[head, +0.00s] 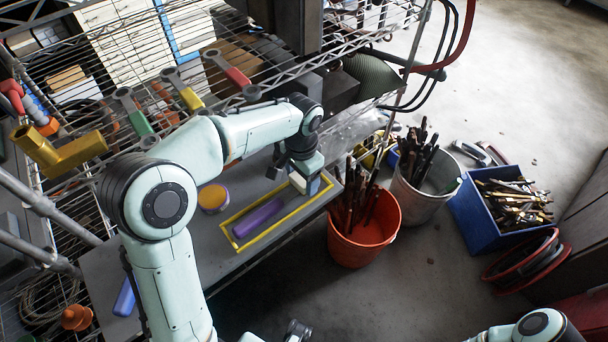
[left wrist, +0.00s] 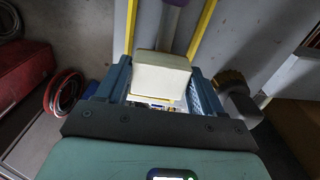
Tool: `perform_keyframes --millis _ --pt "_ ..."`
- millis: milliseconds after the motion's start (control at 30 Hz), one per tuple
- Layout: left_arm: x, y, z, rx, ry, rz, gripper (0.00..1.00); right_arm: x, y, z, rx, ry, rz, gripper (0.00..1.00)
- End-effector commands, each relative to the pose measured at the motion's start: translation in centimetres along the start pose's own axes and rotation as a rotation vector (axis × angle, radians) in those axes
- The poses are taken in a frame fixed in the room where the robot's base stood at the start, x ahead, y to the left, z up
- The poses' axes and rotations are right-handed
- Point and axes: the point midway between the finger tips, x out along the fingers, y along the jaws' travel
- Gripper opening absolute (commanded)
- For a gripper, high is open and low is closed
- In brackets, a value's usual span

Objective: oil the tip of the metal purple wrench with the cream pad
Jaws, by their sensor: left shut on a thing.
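The purple wrench (head: 258,217) lies inside a yellow outline on the grey board, its purple handle toward the left. In the left wrist view its grey metal shaft (left wrist: 170,25) runs down behind the cream pad (left wrist: 160,75). The cream pad also shows in the head view (head: 298,183), at the right end of the outline. My left gripper (head: 306,180) is shut on the pad, with blue fingers on both sides in the left wrist view (left wrist: 160,88). The wrench tip is hidden by the pad and gripper, so I cannot tell whether they touch.
A round purple and orange tin (head: 213,198) stands left of the outline. Green, yellow and red-handled wrenches (head: 134,118) lie on the wire rack behind. An orange bucket (head: 364,238), a grey bucket (head: 425,190) and a blue crate (head: 475,220) stand at the right.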

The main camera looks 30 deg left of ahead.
Motion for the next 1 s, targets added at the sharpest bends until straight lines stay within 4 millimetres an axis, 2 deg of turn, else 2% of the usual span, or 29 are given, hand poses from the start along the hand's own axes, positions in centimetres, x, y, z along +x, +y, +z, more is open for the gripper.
perform_keyframes --millis 467,1000 --pt "0.0 0.0 -1.9 0.000 -0.001 0.001 0.32 -1.5 -0.7 -0.3 -0.003 0.007 -0.002 0.43" --pt "0.1 0.0 0.1 -0.001 -0.002 0.000 0.32 -0.4 -0.1 -0.1 -0.001 0.001 -0.001 0.43"
